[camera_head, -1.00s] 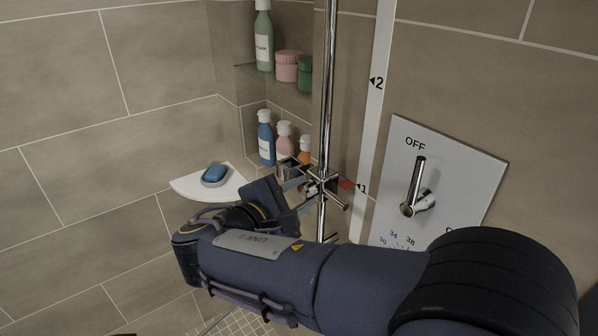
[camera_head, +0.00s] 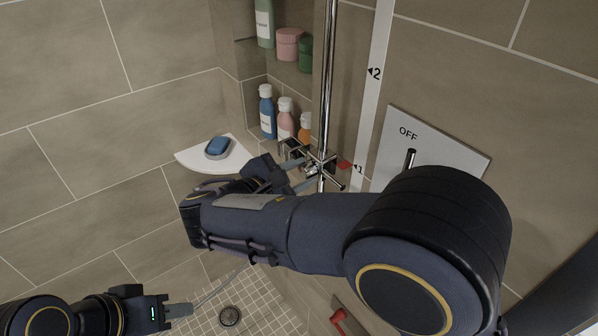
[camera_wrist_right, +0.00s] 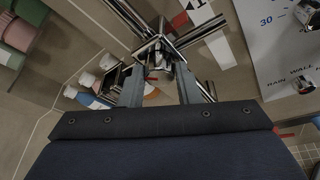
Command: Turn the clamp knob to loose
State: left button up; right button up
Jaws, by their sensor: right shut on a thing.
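The clamp knob (camera_head: 322,172) is a chrome cross-shaped piece at the clamp on the vertical shower rail (camera_head: 329,75). In the right wrist view the knob (camera_wrist_right: 157,52) lies between my fingertips, with chrome bars crossing above it. My right gripper (camera_head: 303,176) is shut on the knob; in the right wrist view its fingers (camera_wrist_right: 160,80) stand on both sides of it. My forearm covers the lower rail. My left gripper (camera_head: 180,310) is low at the left, away from the clamp; its jaw gap is not clear.
A red pointer (camera_head: 345,164) sits beside mark 1 on the white scale strip (camera_head: 373,90). Bottles (camera_head: 286,116) stand in the niche close behind the clamp. A corner shelf (camera_head: 238,160) holds blue soap (camera_head: 217,145). A valve plate (camera_head: 455,150) is at right, partly covered by my arm.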

jog(key=o, duration=1)
jog(key=shift+s+a, duration=0.25)
jog(key=b+v, duration=0.2)
jog(key=v, duration=0.5)
jog(key=shift+s+r, duration=0.1)
